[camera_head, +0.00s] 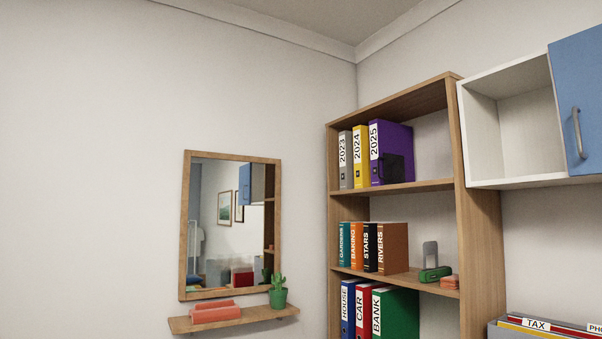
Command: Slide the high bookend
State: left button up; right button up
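On the top shelf of the wooden bookcase, a black bookend (396,168) stands against the right side of a purple binder marked 2025 (376,146). A yellow binder marked 2024 (360,157) and a grey binder marked 2023 (345,159) stand to its left. A grey bookend (430,253) stands on the middle shelf, apart from the brown RIVERS book (394,248). Neither of my grippers is in view.
The top shelf (432,184) is clear right of the black bookend. A green stapler-like item (436,274) and a salmon item (450,282) sit on the middle shelf. A white wall cabinet with an open blue door (580,110) is at right. A mirror (185,240) hangs left.

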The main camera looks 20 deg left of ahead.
aim_at(394, 164)
jog(key=u, duration=0.3)
jog(key=i+j, duration=0.15)
jog(key=i, duration=0.4)
jog(key=i+j+z, duration=0.1)
jog(key=i, duration=0.5)
jog(key=i+j+z, duration=0.1)
jog(key=i+j, duration=0.15)
jog(key=i, duration=0.3)
